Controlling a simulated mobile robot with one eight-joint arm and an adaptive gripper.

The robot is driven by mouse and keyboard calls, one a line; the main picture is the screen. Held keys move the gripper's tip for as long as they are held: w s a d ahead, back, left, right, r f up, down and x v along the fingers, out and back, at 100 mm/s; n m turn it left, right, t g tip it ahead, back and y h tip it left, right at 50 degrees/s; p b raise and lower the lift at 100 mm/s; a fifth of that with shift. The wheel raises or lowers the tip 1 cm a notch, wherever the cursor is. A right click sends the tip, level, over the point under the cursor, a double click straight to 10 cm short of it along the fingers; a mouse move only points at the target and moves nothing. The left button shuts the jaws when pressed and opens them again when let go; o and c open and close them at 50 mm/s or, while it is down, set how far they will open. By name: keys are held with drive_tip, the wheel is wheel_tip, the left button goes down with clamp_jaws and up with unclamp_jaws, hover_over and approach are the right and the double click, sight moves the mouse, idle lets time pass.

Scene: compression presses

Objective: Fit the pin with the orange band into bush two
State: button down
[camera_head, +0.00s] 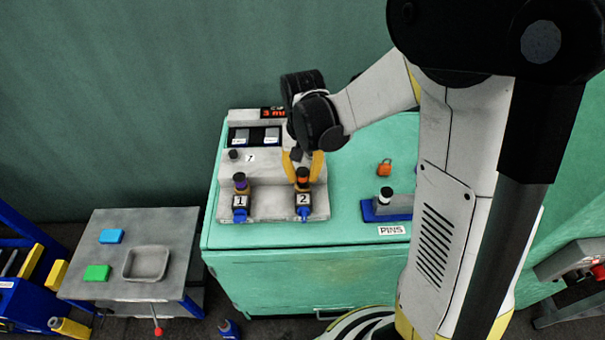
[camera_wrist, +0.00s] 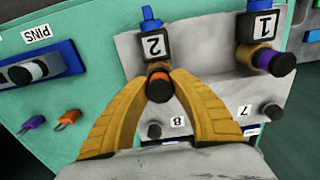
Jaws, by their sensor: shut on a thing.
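The pin with the orange band (camera_head: 303,177) has a dark head and stands upright at bush two, behind the "2" label (camera_head: 303,200). In the wrist view the orange band (camera_wrist: 158,84) shows between my fingertips, and the brass-coloured bush two (camera_wrist: 158,67) is right at the pin, in line with it. How deep the pin sits in the bush cannot be told. My gripper (camera_head: 303,166) is shut on this pin from above; it also shows in the wrist view (camera_wrist: 158,88), one yellow finger on each side.
A purple-banded pin (camera_head: 240,182) stands in bush one to the left. A white-banded pin (camera_head: 385,195) stands in the blue pin rack (camera_head: 370,212) at right. An orange padlock (camera_head: 384,169) lies behind it. A grey side table (camera_head: 185,225) with a tray stands left.

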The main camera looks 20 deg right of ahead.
sight(303, 171)
drive_tip(key=shift+f+b, duration=0.55)
drive_tip(key=shift+f, duration=0.15)
drive_tip(key=c, duration=1.1)
unclamp_jaws()
drive_tip(key=shift+r, duration=0.1)
drive_tip(key=shift+c, duration=0.2)
wheel_tip(303, 171, up, 12)
drive_tip(key=s+r+n+t, duration=0.2)
drive_tip(key=s+t, duration=0.5)
drive_tip(key=s, duration=0.5)
drive_tip(key=shift+s+r+n, duration=0.35)
drive_tip(key=shift+r+n, duration=0.05)
drive_tip(key=shift+n, duration=0.4)
